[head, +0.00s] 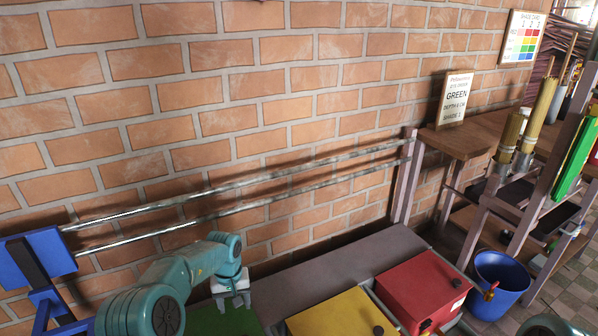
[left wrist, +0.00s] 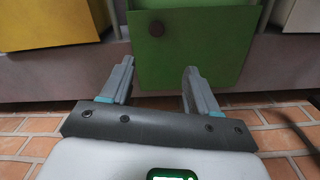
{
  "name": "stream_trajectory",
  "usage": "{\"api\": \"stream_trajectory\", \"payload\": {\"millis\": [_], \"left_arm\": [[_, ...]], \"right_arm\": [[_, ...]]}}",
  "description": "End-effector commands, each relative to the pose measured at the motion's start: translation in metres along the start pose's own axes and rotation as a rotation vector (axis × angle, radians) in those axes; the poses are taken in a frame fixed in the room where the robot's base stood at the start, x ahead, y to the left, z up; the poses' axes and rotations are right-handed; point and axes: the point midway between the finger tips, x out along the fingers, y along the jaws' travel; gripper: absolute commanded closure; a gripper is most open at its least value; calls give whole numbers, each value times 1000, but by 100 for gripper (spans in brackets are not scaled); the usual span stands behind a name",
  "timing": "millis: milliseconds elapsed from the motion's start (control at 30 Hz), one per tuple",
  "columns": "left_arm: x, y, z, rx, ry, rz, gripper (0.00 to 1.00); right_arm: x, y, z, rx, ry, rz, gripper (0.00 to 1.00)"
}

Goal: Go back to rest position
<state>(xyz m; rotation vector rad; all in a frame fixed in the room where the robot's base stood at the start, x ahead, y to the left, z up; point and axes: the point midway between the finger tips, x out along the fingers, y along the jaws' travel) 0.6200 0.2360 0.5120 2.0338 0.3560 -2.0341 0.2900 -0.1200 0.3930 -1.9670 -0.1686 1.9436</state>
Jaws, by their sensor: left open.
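My left arm comes in from the lower left in the head view, with its left gripper (head: 233,303) in front of the green box (head: 215,322). In the left wrist view the two fingers of the left gripper (left wrist: 159,68) are spread apart with nothing between them. The green box (left wrist: 205,50) with a dark round knob lies just beyond the fingertips; I cannot tell whether they touch it. My right gripper does not show.
A yellow box (head: 335,312) and a red box (head: 422,285) stand to the right, with a blue bucket (head: 498,282) beyond. Two metal rails (head: 250,193) run along the brick wall (head: 200,90).

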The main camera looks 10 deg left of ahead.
Motion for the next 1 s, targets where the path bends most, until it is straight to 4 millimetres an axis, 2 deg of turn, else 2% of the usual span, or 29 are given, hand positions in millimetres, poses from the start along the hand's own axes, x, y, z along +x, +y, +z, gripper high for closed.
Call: {"api": "stream_trajectory", "payload": {"millis": [67, 167, 300, 433, 567, 667, 767, 833, 900, 1000], "left_arm": [[12, -16, 15, 12, -46, -34, 40], [37, -55, 42, 139, -85, -194, 40], [65, -106, 65, 285, -31, -425, 40], [84, -126, 80, 406, 95, -531, 40], [102, -117, 103, 519, 236, -490, 40], [117, -95, 134, 585, 310, -365, 40], [128, -66, 179, 623, 330, -181, 40], [131, -46, 219, 624, 301, -37, 40], [130, -30, 260, 604, 244, 96, 40], [126, -15, 307, 550, 146, 231, 40]], "right_arm": [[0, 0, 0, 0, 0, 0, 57], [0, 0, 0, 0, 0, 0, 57], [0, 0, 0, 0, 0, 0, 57], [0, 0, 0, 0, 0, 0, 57], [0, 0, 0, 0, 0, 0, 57], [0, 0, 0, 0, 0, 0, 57], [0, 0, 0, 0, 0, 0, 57], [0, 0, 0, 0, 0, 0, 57], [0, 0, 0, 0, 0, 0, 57], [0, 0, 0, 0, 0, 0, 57]]}}
